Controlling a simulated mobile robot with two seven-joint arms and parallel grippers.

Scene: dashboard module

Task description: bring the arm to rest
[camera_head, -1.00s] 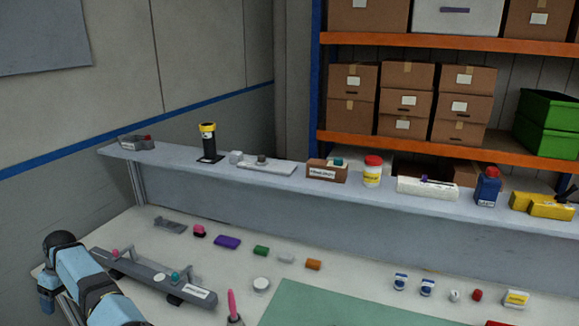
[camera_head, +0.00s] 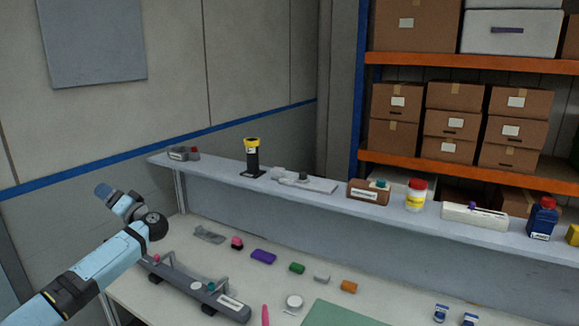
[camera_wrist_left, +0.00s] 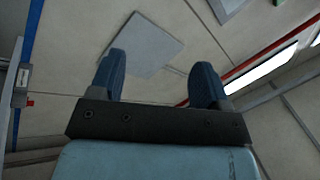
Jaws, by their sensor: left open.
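My left arm (camera_head: 88,278) comes in from the lower left, light blue with black joints. My left gripper (camera_head: 104,191) is raised in front of the wall, at the left of the dashboard module, and points up and left. In the left wrist view my left gripper (camera_wrist_left: 158,80) is open, its two dark blue fingers wide apart with nothing between them. That view looks at wall panels, a grey square panel (camera_wrist_left: 145,45) and a bright strip (camera_wrist_left: 262,68). My right gripper is not in view.
A grey bar fixture (camera_head: 180,284) lies on the white table below my arm. Several small coloured parts lie to its right, near a green mat (camera_head: 345,316). A raised shelf (camera_head: 230,176) behind holds a black-and-yellow cylinder (camera_head: 252,160) and other items.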

